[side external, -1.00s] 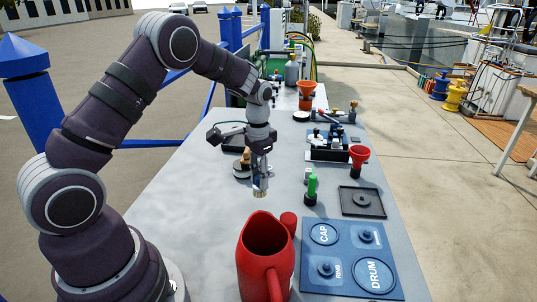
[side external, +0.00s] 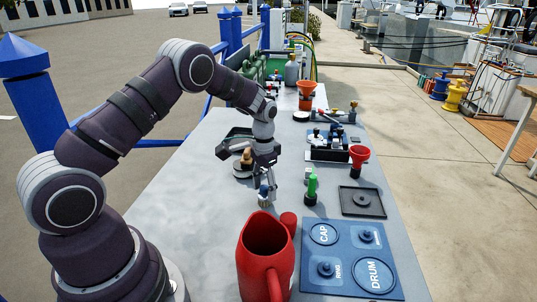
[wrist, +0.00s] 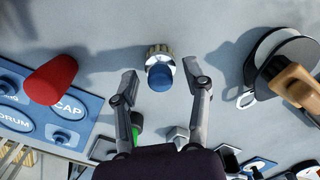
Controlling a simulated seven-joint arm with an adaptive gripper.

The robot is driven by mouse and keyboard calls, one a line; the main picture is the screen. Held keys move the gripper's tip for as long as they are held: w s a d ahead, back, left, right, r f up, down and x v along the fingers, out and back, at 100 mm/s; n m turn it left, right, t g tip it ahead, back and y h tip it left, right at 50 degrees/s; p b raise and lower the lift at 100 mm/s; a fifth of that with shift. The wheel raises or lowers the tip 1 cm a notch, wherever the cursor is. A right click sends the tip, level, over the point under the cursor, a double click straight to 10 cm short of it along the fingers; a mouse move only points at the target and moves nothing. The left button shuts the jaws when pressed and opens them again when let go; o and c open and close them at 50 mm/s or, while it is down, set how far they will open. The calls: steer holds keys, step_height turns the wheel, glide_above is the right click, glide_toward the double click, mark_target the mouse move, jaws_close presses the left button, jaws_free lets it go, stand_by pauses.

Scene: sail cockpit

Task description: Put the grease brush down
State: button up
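The grease brush (side external: 264,197), with a blue handle and pale bristles, is upright with its bristles down at the grey table top. In the wrist view the brush (wrist: 160,72) shows from above, blue end towards the camera. My gripper (side external: 267,187) is directly over and around it. In the wrist view, my gripper (wrist: 160,82) has its two fingers spread, one on each side of the brush, with a visible gap to each. The fingers partly cover the brush in the side view.
A red jug (side external: 265,262) stands close in front. A blue board (side external: 349,258) labelled CAP and DRUM lies to the right. A green bottle (side external: 312,188) stands right of my gripper; a tan-handled item (wrist: 292,82) is also close. The table's left part is clear.

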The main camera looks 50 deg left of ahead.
mark_target(264, 186)
step_height(264, 186, up, 12)
steer(key=s+d+r+t, duration=0.2)
steer(key=s+d+r, duration=0.1)
steer(key=s, duration=0.4)
steer(key=s+d+r+t, duration=0.3)
steer(key=s+d+r, duration=0.1)
steer(key=s, duration=0.3)
steer(key=shift+d, duration=0.85)
steer(key=shift+o, duration=0.6)
steer(key=shift+s+f+t, duration=0.2)
steer(key=shift+s+t, duration=0.1)
steer(key=shift+s, duration=0.2)
